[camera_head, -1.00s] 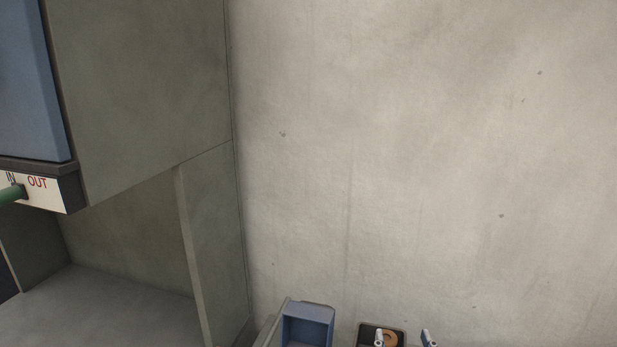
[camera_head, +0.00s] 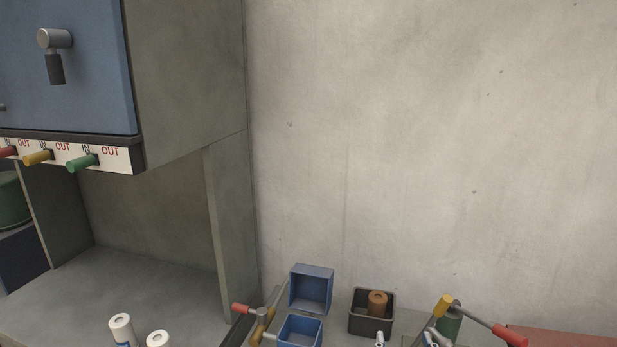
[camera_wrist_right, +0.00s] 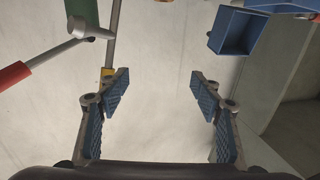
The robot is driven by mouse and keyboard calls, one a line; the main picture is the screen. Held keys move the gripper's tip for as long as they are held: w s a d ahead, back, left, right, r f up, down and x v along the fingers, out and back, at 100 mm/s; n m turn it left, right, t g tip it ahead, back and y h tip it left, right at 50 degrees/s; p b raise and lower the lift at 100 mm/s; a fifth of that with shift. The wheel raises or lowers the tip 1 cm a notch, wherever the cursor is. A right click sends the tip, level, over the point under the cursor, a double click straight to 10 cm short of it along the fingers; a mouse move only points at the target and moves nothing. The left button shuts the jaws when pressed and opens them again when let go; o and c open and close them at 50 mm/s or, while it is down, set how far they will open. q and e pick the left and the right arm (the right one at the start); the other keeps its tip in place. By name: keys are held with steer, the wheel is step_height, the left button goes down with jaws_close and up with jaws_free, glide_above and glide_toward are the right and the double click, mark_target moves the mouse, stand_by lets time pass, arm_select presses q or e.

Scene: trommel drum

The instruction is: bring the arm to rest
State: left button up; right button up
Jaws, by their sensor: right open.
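My right gripper (camera_head: 407,341) shows only as two pale fingertips at the bottom edge of the head view, in front of the dark box and the lever. In the right wrist view the right gripper (camera_wrist_right: 160,95) is open. Its two blue-padded fingers stand wide apart with nothing between them. The rest of the right arm is out of view in the head view. My left gripper is not in view.
A blue bin (camera_head: 311,289) and a dark box (camera_head: 372,318) with a brown cylinder stand near the wall. Red-tipped levers (camera_head: 512,336) rise nearby. A grey cabinet with a blue door (camera_head: 85,95) and coloured IN/OUT knobs (camera_head: 82,163) is left. White cylinders (camera_head: 121,328) stand below it.

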steer(key=s+d+f+g, duration=0.1)
steer(key=s+f+g, duration=0.2)
steer(key=s+f, duration=0.2)
steer(key=s+f+g, duration=0.3)
steer(key=s+f, duration=0.2)
steer(key=s+d+f+n+g, duration=0.1)
steer(key=s+f+g, duration=0.2)
steer(key=s+f, duration=0.2)
steer(key=shift+s+d+f+g, duration=0.2)
steer(key=shift+s+d+g, duration=0.1)
steer(key=shift+s, duration=0.15)
steer(key=s+a+f+n+g+y, duration=0.1)
steer(key=s+f+g, duration=0.1)
steer(key=s, duration=0.4)
steer(key=s+f+n+g, duration=0.1)
steer(key=s+f+g, duration=0.15)
steer(key=s, duration=0.35)
step_height(320, 180, down, 32)
steer(key=s+r+g+b, duration=0.1)
steer(key=s+g+b, duration=0.15)
steer(key=b, duration=0.35)
arm_select(q)
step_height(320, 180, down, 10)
steer(key=b, duration=0.4)
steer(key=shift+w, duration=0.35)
arm_select(e)
steer(key=s+d+f, duration=0.2)
steer(key=s+f, duration=1.5)
steer(key=f, duration=0.3)
steer(key=shift+d, duration=0.3)
